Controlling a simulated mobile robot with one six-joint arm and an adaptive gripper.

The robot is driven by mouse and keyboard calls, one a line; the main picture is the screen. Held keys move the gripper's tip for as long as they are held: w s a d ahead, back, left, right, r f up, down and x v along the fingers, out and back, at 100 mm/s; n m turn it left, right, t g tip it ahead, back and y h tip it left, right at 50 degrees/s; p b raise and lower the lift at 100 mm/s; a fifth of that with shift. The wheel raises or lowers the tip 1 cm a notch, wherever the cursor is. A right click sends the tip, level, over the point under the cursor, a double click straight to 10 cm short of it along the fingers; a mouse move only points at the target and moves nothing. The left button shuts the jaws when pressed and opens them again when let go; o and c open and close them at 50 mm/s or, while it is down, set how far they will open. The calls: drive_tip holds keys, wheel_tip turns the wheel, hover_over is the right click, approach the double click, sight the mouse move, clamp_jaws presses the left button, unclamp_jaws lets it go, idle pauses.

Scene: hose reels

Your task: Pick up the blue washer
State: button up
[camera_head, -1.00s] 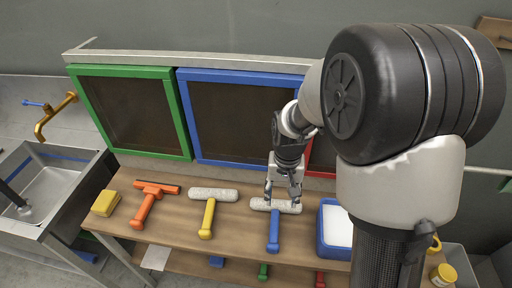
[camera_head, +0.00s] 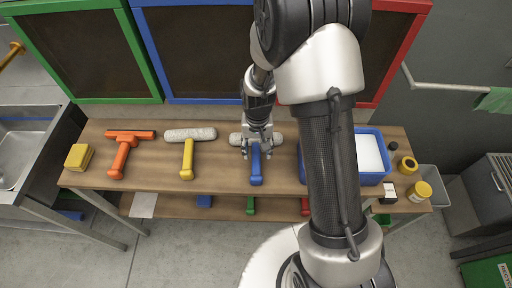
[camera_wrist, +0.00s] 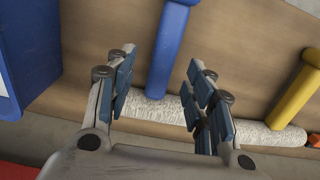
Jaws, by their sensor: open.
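The blue washer has a blue handle (camera_head: 256,168) and a fluffy white head (camera_head: 235,139), and lies on the wooden bench with its handle toward the front edge. My gripper (camera_head: 257,151) is over it, where the handle meets the head. In the wrist view the blue handle (camera_wrist: 168,45) runs upward between my two open fingers (camera_wrist: 162,62). The fluffy head (camera_wrist: 150,110) lies crosswise behind the fingers, which hide parts of it. I cannot tell whether the fingers touch the washer.
A yellow-handled washer (camera_head: 188,158) and an orange squeegee (camera_head: 122,155) lie to the left, with a yellow sponge (camera_head: 78,157) beyond. A blue tray (camera_head: 372,178) stands close on the right. Framed panels stand behind the bench (camera_head: 220,170).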

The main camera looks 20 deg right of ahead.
sight(256, 154)
drive_tip(key=f, duration=0.1)
drive_tip(key=f+b, duration=0.1)
drive_tip(key=f, duration=0.1)
drive_tip(key=f+b, duration=0.1)
drive_tip(key=f, duration=0.1)
drive_tip(key=shift+w+a, duration=0.1)
drive_tip(key=shift+w, duration=0.25)
drive_tip(key=shift+c, duration=0.5)
drive_tip(key=c, duration=1)
drive_tip(key=shift+r, duration=0.15)
drive_tip(key=shift+c, duration=0.2)
wheel_tip(256, 154, up, 20)
drive_tip(key=p, duration=0.6)
